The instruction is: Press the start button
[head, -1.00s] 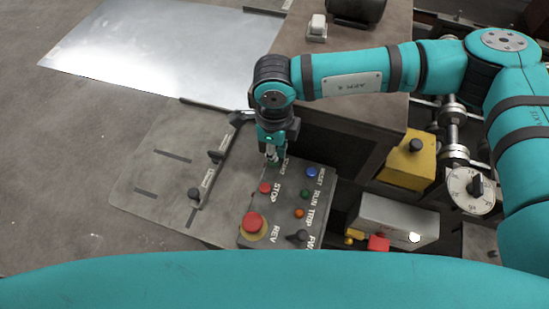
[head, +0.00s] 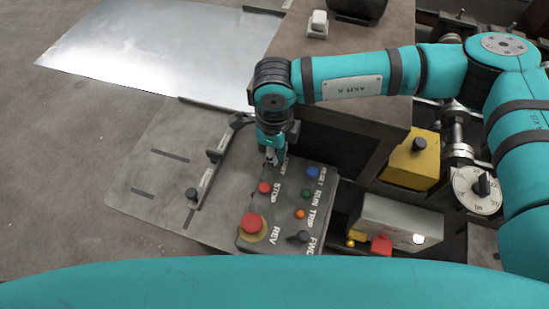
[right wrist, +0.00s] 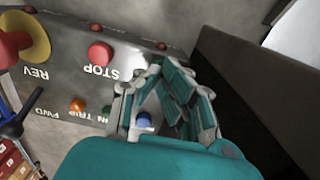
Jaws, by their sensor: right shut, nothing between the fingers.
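The grey control panel (head: 262,211) carries labelled buttons. My right gripper (head: 270,161) points down at the panel's far end, over the partly covered START label (head: 283,165). Its fingers are shut and empty, and they hide the start button in the head view. In the right wrist view the closed fingers (right wrist: 152,75) lie over the panel between the red STOP button (right wrist: 100,53) and the blue RESET button (right wrist: 144,120). The start button is hidden there too. I cannot tell whether the fingertips touch it. My left gripper is not in view.
A large red stop knob on a yellow base (head: 252,224) sits at the panel's near end, by a black FWD/REV switch (head: 298,237). Green (head: 305,195) and orange (head: 300,214) lights lie right. A metal sheet (head: 165,45) lies far left; a yellow box (head: 412,165) stands right.

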